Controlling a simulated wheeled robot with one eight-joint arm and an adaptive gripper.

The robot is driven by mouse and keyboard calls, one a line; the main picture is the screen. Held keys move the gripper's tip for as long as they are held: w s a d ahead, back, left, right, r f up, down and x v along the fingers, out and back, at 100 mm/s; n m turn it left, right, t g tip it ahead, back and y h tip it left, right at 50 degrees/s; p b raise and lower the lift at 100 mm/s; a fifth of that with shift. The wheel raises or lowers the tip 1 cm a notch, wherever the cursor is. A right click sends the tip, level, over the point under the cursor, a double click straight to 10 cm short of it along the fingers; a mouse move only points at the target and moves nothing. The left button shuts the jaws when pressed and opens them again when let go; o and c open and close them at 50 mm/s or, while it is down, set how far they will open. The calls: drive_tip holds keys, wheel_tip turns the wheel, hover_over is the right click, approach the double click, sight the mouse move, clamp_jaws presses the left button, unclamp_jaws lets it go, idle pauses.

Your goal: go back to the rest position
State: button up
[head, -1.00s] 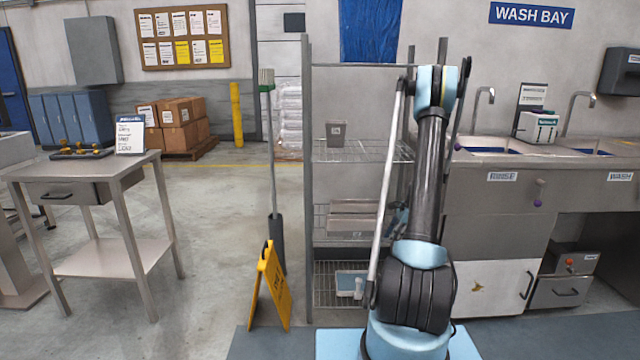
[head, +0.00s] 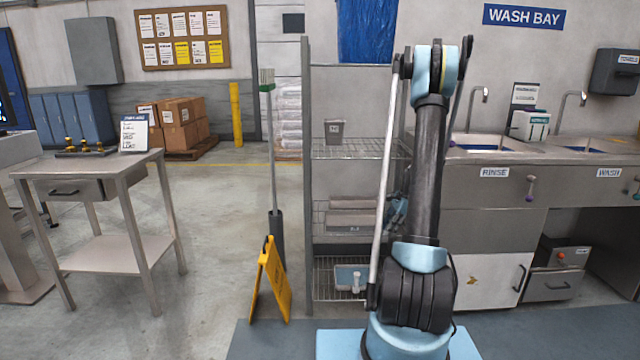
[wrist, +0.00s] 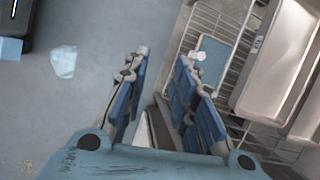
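My arm (head: 430,170) stands folded upright in front of the wire shelf in the head view. My gripper (wrist: 162,58) shows in the wrist view with its two blue-padded fingers apart and nothing clearly held between them. In the head view the gripper is mostly hidden behind my arm, with a small blue-grey part showing at shelf height. In the wrist view the fingers point toward the floor beside the shelf (wrist: 221,34), whose wires and metal pans (wrist: 278,50) lie to the right.
A yellow folding floor sign (head: 270,282) and a broom (head: 271,160) stand left of the shelf. A steel table (head: 110,168) with brass weights is at the left. Sinks (head: 480,147) are at the right. Open floor lies between table and sign.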

drive_tip(key=s+a+r+n+h, duration=0.1)
drive_tip(key=s+a+r+n, duration=0.3)
drive_tip(key=s+r, duration=0.45)
drive_tip(key=s+a+r+n+h, duration=0.1)
drive_tip(key=s+a+r+n, duration=0.3)
drive_tip(key=s+r, duration=0.5)
drive_tip(key=s+f+n+t+h, duration=0.1)
drive_tip(key=s+n, duration=0.3)
drive_tip(key=s, duration=0.7)
drive_tip(key=s+a+f+n+h, duration=0.1)
drive_tip(key=s+f+n, duration=0.2)
drive_tip(key=s, duration=0.9)
drive_tip(key=shift+s+a+f+n+t, duration=0.3)
drive_tip(key=shift+n+t, duration=0.1)
drive_tip(key=shift+n, duration=0.5)
